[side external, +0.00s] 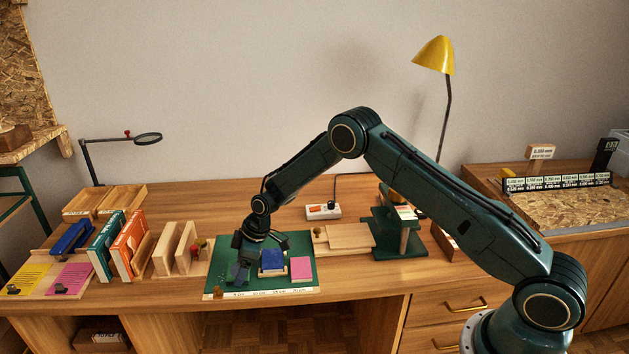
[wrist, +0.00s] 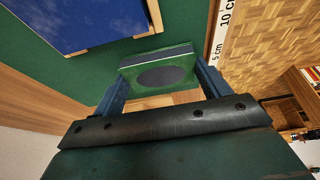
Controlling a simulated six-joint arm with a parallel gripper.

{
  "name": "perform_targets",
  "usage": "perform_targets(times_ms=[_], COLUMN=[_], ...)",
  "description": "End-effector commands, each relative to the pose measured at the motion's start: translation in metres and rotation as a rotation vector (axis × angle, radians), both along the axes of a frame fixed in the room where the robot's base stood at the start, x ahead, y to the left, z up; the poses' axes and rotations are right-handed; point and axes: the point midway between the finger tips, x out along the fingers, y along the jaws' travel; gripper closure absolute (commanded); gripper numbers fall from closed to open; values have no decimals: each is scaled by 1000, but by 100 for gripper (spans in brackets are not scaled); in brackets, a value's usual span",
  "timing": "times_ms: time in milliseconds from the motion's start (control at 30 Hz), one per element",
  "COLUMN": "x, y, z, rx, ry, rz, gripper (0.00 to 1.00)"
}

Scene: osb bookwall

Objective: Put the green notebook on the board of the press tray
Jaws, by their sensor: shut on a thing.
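The green notebook (wrist: 143,59) shows in the wrist view, with a dark oval on its face and a dark band along its far edge. It sits between the two fingers of my gripper (wrist: 160,82), which is shut on it. In the side view my gripper (side external: 241,274) is low over the left part of the green cutting mat (side external: 222,291); the notebook cannot be made out there. The press tray appears to be the pale wooden board (side external: 350,236) right of the mat, beside the dark green press (side external: 382,238).
A blue book (side external: 272,259) on a wooden support and a pink pad (side external: 302,268) lie on the mat, right of my gripper. Wooden dividers (side external: 166,252) and upright books (side external: 129,244) stand left. A power strip (side external: 322,212) lies behind the board.

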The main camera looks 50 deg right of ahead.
Motion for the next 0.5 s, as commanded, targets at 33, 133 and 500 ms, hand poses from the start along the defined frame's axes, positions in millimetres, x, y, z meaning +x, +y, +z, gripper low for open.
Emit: perform_targets(times_ms=[33,133,500], x=[0,0,0], y=[0,0,0], z=[0,-1,-2], rx=[0,0,1], ry=[0,0,1], rz=[0,0,0], gripper=[51,51,3])
